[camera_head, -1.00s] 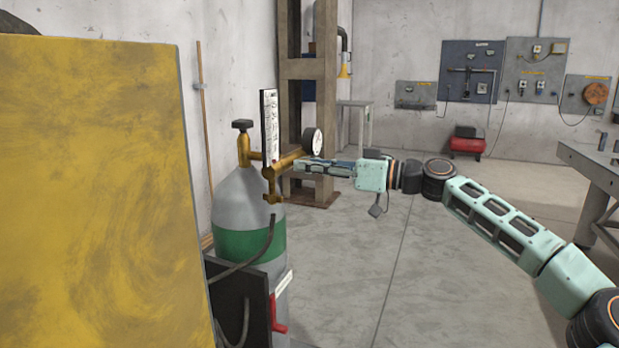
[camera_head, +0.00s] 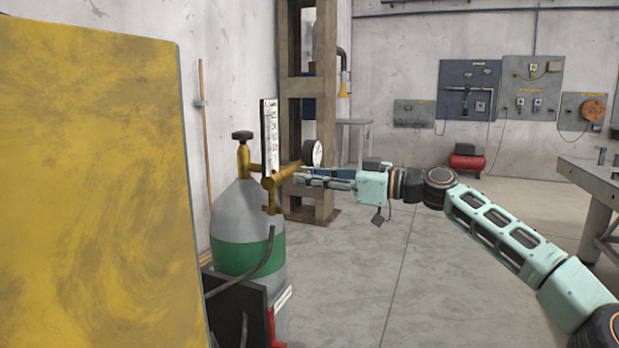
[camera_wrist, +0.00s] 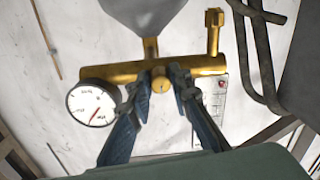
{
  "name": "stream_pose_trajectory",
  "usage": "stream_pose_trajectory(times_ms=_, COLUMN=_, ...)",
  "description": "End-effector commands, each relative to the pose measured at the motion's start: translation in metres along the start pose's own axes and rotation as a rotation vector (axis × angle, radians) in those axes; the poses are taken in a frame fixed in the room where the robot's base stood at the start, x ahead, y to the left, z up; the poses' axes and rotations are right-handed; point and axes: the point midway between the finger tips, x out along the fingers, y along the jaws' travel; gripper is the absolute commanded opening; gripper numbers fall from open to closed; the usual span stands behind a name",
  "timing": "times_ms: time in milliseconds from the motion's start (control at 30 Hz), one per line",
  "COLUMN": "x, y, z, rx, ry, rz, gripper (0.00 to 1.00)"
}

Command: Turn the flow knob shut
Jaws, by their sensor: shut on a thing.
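The flow knob (camera_wrist: 160,82) is a small brass knob at the middle of the brass regulator (camera_wrist: 115,72) in the wrist view. My gripper (camera_wrist: 159,80) has its two dark blue fingers on either side of the knob and is shut on it. In the head view my gripper (camera_head: 299,178) reaches in from the right to the regulator (camera_head: 283,177); the knob is hidden there. A round gauge (camera_wrist: 93,103) is on the regulator. The flow tube (camera_wrist: 215,100), with a red spot, stands on the other side.
The grey and green gas cylinder (camera_head: 240,215) carries the regulator and has a black hose (camera_head: 262,264). A large yellow panel (camera_head: 95,190) blocks the left of the head view. A steel column (camera_head: 296,110) stands behind. The floor (camera_head: 345,290) is open at centre.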

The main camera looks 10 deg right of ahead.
Motion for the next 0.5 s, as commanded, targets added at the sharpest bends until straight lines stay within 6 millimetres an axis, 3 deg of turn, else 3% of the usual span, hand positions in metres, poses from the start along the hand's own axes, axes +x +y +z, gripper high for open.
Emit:
stream_pose_trajectory(times_ms=200, x=-0.0001, y=-0.0001, z=0.0003, rx=0.0, ry=-0.001, rz=0.0, gripper=0.36)
stream_pose_trajectory(times_ms=500, x=-0.0026, y=0.0003, z=0.0001, rx=0.001, ry=0.0, rz=0.001, gripper=0.36)
